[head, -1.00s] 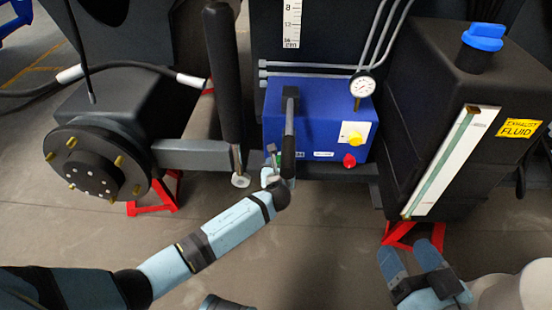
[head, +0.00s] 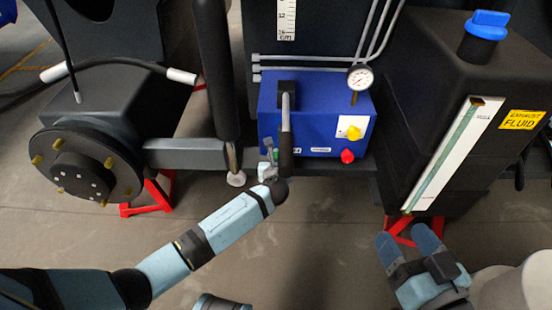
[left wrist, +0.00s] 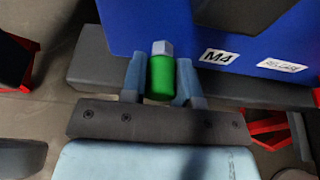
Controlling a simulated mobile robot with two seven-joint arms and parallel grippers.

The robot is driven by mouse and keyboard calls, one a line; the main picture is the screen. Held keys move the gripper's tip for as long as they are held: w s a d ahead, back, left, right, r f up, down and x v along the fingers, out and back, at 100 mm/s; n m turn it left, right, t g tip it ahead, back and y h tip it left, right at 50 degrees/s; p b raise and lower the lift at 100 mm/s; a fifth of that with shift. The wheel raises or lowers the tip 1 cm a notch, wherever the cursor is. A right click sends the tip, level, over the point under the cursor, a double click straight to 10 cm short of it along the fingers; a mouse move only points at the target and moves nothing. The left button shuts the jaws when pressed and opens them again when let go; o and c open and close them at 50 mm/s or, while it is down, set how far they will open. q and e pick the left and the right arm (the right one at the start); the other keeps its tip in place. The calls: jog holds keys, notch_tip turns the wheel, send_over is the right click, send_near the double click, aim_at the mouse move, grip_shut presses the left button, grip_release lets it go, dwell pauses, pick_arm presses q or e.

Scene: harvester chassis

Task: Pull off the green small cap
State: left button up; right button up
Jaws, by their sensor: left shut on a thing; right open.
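The green small cap (left wrist: 161,78) sits between the two fingers of my left gripper (left wrist: 160,72) in the left wrist view, below a grey hex fitting (left wrist: 162,48). The fingers are shut on the cap. In the head view my left gripper (head: 267,163) is at the lower left front of the blue box (head: 300,118), and only a small bit of the green cap (head: 277,155) shows, partly hidden by the gripper. My right gripper (head: 404,236) is open and empty at the lower right, in front of the black tank.
A black lever handle (head: 286,140) hangs down close to my left gripper. A thick black cylinder (head: 215,75) stands to its left. A yellow knob (head: 354,132), red knob (head: 347,156) and gauge (head: 360,77) are right. The black tank (head: 440,75) has a blue cap (head: 487,24).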

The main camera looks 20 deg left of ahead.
pick_arm(q)
grip_shut()
jog(key=shift+s+d+r+p, duration=0.1)
jog(key=shift+s+d+p, duration=0.1)
jog(key=shift+s+p, duration=0.45)
jog(key=shift+s+d+p, duration=0.2)
jog(key=shift+s+p, duration=0.2)
jog(key=shift+s, duration=0.25)
jog(key=shift+s+d+p, duration=0.15)
jog(key=shift+s+p, duration=0.25)
jog(key=shift+s, duration=0.2)
